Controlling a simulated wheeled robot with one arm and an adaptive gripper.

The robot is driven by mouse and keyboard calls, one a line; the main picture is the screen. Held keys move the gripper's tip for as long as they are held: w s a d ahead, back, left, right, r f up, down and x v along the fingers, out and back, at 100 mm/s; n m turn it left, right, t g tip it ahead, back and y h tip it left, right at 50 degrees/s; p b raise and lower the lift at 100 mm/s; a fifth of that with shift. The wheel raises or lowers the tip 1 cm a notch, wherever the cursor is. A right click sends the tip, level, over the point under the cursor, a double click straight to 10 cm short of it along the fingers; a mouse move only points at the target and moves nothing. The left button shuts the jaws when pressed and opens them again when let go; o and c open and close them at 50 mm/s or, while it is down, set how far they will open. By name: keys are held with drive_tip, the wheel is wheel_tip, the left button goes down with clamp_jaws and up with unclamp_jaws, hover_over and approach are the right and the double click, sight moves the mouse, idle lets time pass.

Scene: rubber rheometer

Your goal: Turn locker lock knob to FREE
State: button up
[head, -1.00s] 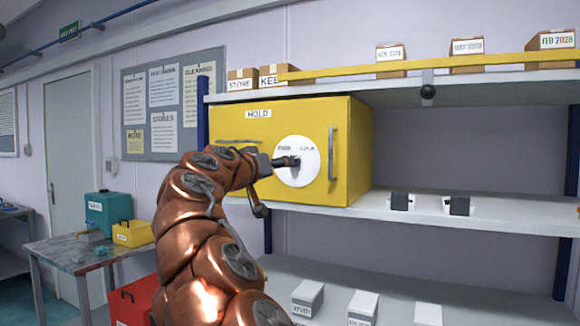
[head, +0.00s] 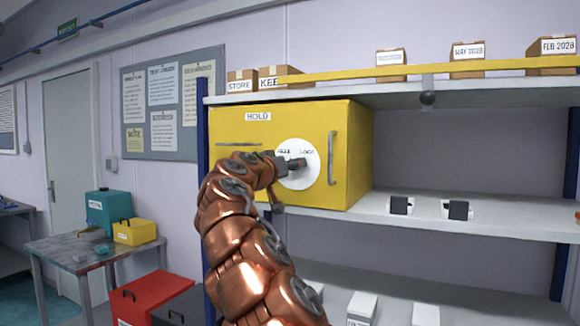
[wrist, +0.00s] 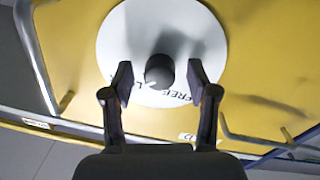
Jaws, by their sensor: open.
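The yellow locker (head: 350,150), labelled HOLD, stands on the shelf. Its front carries a round white dial (head: 312,175), with FREE printed at the upper left and LOCK at the upper right. The dark lock knob (head: 298,163) sits at the dial's middle, partly hidden by my gripper (head: 284,166). In the wrist view the dial appears upside down, and the round knob end (wrist: 159,70) lies between my open fingertips (wrist: 159,80), with a gap on each side. The fingers partly cover the lettering. I cannot tell which word the knob points to.
A vertical grey handle (head: 332,158) is right of the dial; it shows at left in the wrist view (wrist: 35,60). A yellow rail (head: 430,65) and cartons are above. The shelf right of the locker holds two small dark-faced items (head: 458,210). A red box (head: 150,298) stands at lower left.

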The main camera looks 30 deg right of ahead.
clamp_jaws()
idle(0.5)
drive_tip(key=shift+n, duration=0.3)
drive_tip(key=shift+s+r+n+t+p, duration=0.1)
drive_tip(key=shift+r+n+t+p, duration=0.1)
drive_tip(key=shift+n+p, duration=3.2)
drive_tip(key=shift+r+n+t+p, duration=0.15)
drive_tip(key=shift+n+p, duration=1.15)
drive_tip(key=shift+n, duration=4.2)
drive_tip(key=shift+f, duration=0.2)
